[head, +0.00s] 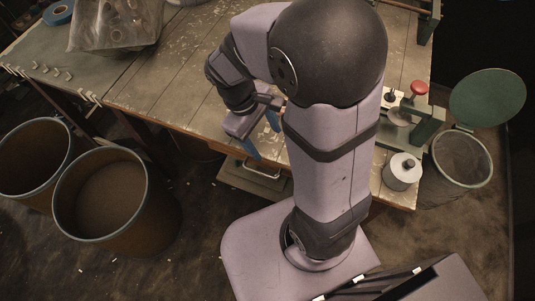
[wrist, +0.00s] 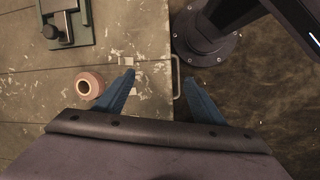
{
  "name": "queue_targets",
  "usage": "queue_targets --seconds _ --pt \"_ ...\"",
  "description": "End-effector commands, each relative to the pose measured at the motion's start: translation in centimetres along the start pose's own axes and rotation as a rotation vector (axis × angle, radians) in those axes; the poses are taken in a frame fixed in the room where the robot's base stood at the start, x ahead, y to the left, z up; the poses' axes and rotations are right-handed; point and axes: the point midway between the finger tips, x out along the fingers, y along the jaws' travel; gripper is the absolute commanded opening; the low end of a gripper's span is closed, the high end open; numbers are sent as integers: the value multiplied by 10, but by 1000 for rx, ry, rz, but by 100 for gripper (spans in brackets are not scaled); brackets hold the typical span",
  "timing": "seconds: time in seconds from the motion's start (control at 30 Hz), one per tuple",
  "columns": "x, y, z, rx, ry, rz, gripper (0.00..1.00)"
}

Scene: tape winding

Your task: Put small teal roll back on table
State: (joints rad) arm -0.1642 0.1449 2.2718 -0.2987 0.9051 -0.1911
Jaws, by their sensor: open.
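I cannot make out a small teal roll in either view. A blue roll (head: 58,12) lies at the far left back in the head view; its size is hard to judge. My gripper (head: 262,136) is open and points down by the table's front edge. In the wrist view my gripper's blue fingers (wrist: 159,76) are apart, with nothing between them. The left finger is over the tabletop (wrist: 40,120) and the right one is over the floor. A pinkish roll with a dark centre (wrist: 89,86) sits on the table, left of the left finger.
A green device with a red knob (head: 418,88) and a pale cylinder (head: 402,172) stand at the table's right. A clear bag (head: 112,25) lies at back left. Bins (head: 108,200) stand on the floor left; a lidded bin (head: 462,158) stands right.

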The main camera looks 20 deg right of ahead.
Motion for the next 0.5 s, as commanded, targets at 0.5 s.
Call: queue_targets --seconds 0.5 --pt "4 -40 36 561 187 -218 63"
